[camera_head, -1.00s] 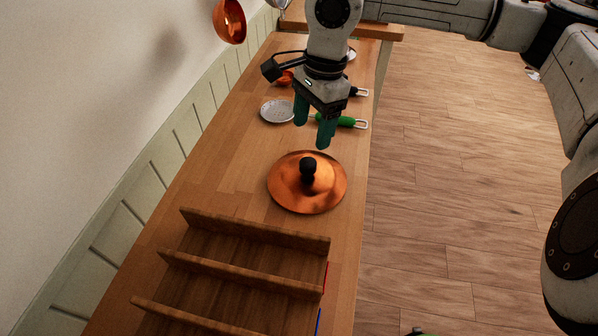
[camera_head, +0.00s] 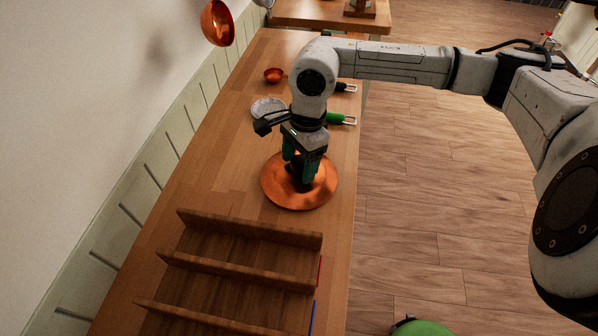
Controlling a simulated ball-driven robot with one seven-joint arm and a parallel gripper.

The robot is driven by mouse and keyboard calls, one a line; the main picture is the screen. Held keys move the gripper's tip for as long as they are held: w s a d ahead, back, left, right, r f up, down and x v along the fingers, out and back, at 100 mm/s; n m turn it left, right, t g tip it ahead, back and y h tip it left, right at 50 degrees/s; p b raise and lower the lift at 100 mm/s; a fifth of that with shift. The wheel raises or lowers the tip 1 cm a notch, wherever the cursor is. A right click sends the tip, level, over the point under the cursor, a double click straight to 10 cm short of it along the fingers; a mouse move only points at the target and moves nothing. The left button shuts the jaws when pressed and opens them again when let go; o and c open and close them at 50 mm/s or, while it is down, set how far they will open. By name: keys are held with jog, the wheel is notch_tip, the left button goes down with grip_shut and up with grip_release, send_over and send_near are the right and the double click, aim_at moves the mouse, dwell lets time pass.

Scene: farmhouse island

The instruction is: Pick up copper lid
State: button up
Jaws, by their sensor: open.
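The copper lid (camera_head: 284,199) is a round, shiny copper disc lying flat on the wooden counter, just beyond the wooden rack. My gripper (camera_head: 300,175) points down over the middle of the lid, with its green fingers apart. The fingers are at the lid's dark knob, which is mostly hidden behind them. I cannot tell whether the fingers touch the knob or the lid.
A wooden rack (camera_head: 240,262) with several slats stands at the near end of the counter (camera_head: 215,170). Beyond the lid are a pale round disc (camera_head: 266,107), a small copper cup (camera_head: 273,75) and a green-handled tool (camera_head: 341,119). A copper pan (camera_head: 217,23) hangs by the wall.

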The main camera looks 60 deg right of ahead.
grip_shut()
dwell(0.6)
